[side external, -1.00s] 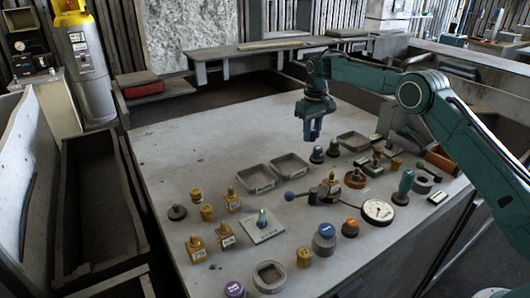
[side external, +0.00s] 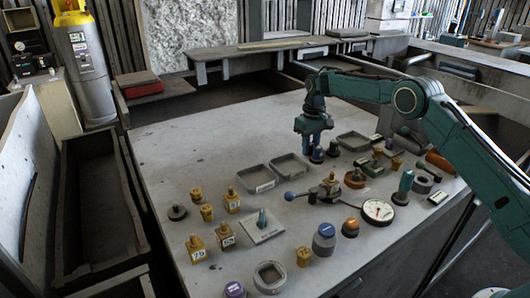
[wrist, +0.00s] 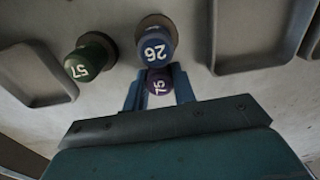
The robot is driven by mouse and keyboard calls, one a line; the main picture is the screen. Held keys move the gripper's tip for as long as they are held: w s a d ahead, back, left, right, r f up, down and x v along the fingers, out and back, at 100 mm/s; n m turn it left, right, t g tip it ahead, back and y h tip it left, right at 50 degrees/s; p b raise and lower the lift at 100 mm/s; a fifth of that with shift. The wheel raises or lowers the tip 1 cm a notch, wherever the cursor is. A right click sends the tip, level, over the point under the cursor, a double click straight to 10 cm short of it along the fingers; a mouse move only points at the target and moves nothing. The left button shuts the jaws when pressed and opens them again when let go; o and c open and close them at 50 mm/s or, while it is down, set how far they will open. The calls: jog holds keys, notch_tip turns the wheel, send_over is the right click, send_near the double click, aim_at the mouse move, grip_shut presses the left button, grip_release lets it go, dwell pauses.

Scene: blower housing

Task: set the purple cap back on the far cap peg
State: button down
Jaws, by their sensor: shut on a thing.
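The purple cap (wrist: 158,83), marked 75, sits between the two fingers of my gripper (wrist: 160,92) in the wrist view. My gripper (side external: 312,143) is shut on it, low over the back part of the table in the side view, where the fingers mostly hide the cap. A blue cap (wrist: 155,45) marked 26 stands on a round base just beyond the purple cap. A green cap (wrist: 88,62) marked 57 stands to the left of it. The far cap peg is not clearly visible, and I cannot tell whether the cap touches it.
Shallow grey trays stand on both sides of the caps, one on the right (wrist: 255,68) and one on the left (wrist: 38,75). A ball-ended lever (side external: 290,196) and a dial gauge (side external: 378,211) lie nearer the front. The table's left back area is clear.

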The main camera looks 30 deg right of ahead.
aim_at(311, 144)
jog(key=shift+f, duration=0.15)
jog(key=c, duration=1.1)
grip_release()
jog(key=shift+c, duration=0.2)
notch_tip(311, 144, up, 12)
jog(key=shift+r, duration=0.2)
